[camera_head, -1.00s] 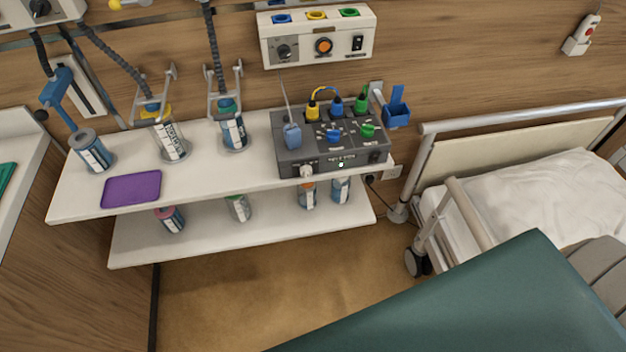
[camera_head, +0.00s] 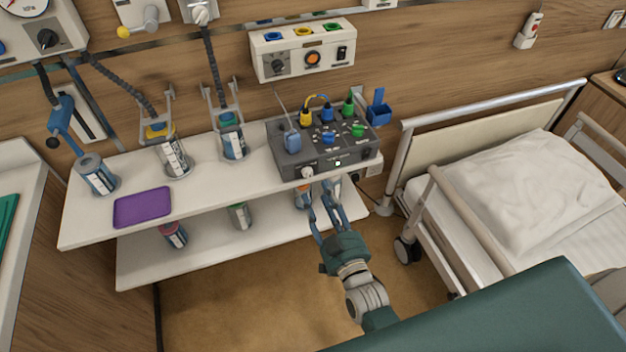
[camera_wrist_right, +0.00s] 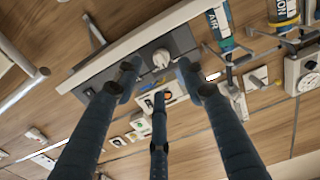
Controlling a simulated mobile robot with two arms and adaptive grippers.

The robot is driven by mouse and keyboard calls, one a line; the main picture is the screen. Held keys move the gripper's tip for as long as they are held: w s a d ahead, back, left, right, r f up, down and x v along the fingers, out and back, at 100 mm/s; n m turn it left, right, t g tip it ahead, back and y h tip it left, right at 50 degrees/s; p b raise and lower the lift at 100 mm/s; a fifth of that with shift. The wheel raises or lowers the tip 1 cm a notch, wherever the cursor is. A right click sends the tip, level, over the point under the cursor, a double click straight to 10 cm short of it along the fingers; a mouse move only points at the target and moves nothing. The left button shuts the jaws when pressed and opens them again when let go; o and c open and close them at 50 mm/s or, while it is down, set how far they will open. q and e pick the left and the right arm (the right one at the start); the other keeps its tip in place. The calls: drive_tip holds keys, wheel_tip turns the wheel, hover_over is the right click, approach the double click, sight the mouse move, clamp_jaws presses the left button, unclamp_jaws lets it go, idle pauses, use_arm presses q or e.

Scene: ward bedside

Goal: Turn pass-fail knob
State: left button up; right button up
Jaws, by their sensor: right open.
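A dark grey device box (camera_head: 325,152) with coloured plugs and knobs stands at the right end of the upper shelf. A white round knob (camera_head: 307,172) sits low on its front face; in the right wrist view the knob (camera_wrist_right: 161,58) shows between my finger tips. Blue (camera_head: 328,138) and green (camera_head: 358,131) knobs are on the sloped top. The labels are too small to read, so I cannot tell which knob is pass-fail. My right gripper (camera_head: 323,204) is open and empty, below and in front of the box, apart from it. My left gripper is not seen.
The white upper shelf (camera_head: 215,190) holds canisters and a purple tray (camera_head: 142,207). Bottles stand on the lower shelf (camera_head: 190,256) close to my right fingers. A bed with a metal rail (camera_head: 470,215) stands to the right. Brown floor in front of the shelf is clear.

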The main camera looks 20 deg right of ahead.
sight(310, 178)
drive_tip(key=w, duration=0.6)
drive_tip(key=shift+w+a+p, duration=0.1)
drive_tip(key=shift+a+p, duration=0.05)
drive_tip(key=shift+p, duration=0.15)
drive_tip(key=shift+c, duration=0.5)
